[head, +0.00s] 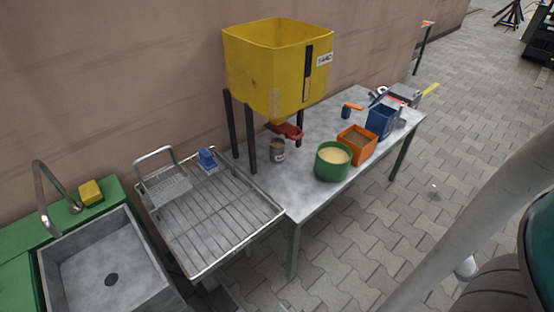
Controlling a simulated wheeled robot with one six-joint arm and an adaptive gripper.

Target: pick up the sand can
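The label on the can is too small to read. A round green container (331,172) with a pale, sand-like fill stands to its right, near the table's front edge. My gripper is not in view.
A red spout handle (288,131) is close above the grey can, and dark hopper legs (251,139) stand beside it. Orange (357,146) and blue (380,122) bins are on the right. A wire rack (215,215) and sink (108,270) lie left. Paving in front is clear.

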